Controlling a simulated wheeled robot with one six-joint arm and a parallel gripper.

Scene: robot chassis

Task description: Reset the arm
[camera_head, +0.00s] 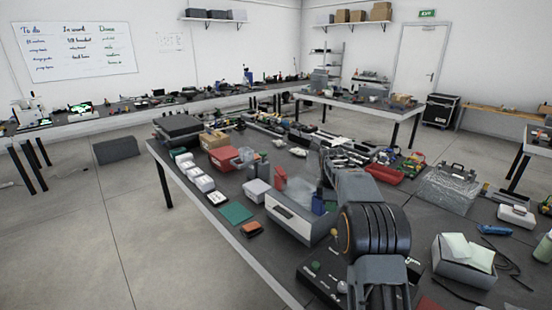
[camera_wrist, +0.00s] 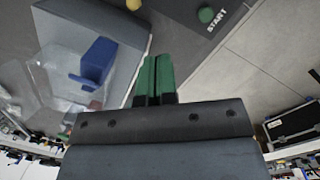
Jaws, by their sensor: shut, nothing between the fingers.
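My arm (camera_head: 372,232) rises at the right of centre in the head view, over the near part of the cluttered workbench (camera_head: 183,187). In the head view my gripper's fingers are hidden or too small to tell. In the wrist view my gripper (camera_wrist: 154,62) shows two green fingertips side by side, shut with nothing between them. Beyond them is a grey box with a clear cover and a blue piece (camera_wrist: 98,62) inside. A dark panel with a green START button (camera_wrist: 206,14) is at the top.
The bench holds a white-fronted box (camera_head: 296,218), a red box (camera_head: 224,158), a green mat (camera_head: 236,213) and a box of papers (camera_head: 464,262) right of my arm. A clear case (camera_head: 448,188) stands further back. Open floor (camera_head: 95,225) lies left of the bench.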

